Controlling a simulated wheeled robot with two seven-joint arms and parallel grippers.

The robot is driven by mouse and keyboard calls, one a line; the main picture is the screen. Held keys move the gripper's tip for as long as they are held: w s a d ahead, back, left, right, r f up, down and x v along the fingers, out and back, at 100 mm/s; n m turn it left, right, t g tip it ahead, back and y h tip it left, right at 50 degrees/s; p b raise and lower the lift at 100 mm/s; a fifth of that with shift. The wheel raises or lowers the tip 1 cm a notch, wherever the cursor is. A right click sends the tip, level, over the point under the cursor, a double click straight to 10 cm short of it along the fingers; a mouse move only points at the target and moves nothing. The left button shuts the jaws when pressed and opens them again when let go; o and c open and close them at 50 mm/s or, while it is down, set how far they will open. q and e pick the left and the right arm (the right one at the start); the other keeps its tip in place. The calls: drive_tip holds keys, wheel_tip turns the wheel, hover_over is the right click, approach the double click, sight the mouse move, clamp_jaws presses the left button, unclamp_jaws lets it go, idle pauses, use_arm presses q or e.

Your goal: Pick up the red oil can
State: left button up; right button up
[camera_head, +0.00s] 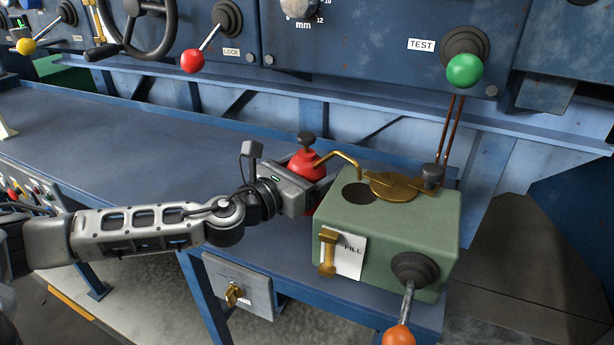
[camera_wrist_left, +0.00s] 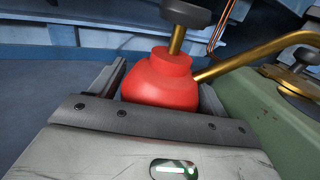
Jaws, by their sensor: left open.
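The red oil can (camera_head: 307,165) stands on the blue bench just left of the green box. It has a dark knob on top and a thin brass spout that reaches right over the box. My left gripper (camera_head: 318,172) is at the can, with its fingers on either side of the red body. In the left wrist view the can (camera_wrist_left: 158,78) sits between the two open fingers (camera_wrist_left: 160,85), with its knob and spout above them. The can's lower part is hidden by the gripper. My right gripper is not in view.
The green box (camera_head: 385,235) carries a FILL label, a round dark opening (camera_head: 358,194), a brass lid (camera_head: 396,186) and an orange-knobbed lever (camera_head: 398,336). The blue bench (camera_head: 130,135) is clear to the left. A panel with levers stands behind.

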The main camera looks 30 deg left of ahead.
use_arm(q)
drive_tip(key=c, duration=1)
drive_tip(key=shift+r, duration=0.15)
